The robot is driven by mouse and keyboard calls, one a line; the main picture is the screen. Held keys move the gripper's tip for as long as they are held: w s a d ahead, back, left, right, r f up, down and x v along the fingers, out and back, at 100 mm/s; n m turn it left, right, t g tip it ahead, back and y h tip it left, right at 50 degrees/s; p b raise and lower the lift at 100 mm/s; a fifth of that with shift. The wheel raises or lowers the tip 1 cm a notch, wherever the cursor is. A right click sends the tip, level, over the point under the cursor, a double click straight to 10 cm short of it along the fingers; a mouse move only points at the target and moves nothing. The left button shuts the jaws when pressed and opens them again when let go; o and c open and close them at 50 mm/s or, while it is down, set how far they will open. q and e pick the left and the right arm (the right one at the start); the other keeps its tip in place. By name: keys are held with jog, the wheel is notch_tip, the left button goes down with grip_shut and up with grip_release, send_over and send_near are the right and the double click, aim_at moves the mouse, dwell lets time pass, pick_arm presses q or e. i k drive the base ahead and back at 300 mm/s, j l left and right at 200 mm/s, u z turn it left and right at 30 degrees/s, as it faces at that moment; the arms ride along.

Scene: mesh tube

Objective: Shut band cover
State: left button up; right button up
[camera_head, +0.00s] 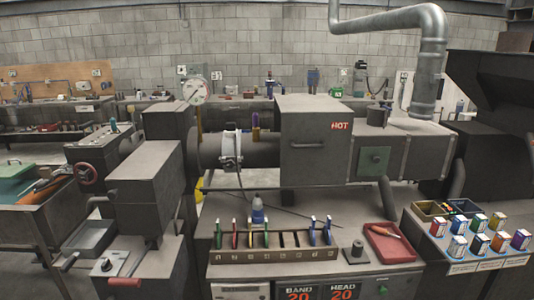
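The likely band cover (310,125) is a dark grey box around the barrel, with a thin bar handle (307,146) on its front face and a red HOT label at its upper right. Left of it, part of the barrel (262,150) is bare. A light metal band (232,150) with a clamp sits around that bare part. From this view I cannot tell whether the box is fully shut. Neither of my grippers is in view.
Below stands a slotted rack (275,255) with coloured-handled tools. A red tray (388,243) and several small boxes (480,235) stand at the right. A cable loops beneath the barrel. Grey machine housings (145,175) fill the left. A silver duct (428,70) rises behind at right.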

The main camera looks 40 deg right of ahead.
aim_at(316, 131)
jog(key=z, duration=1.7)
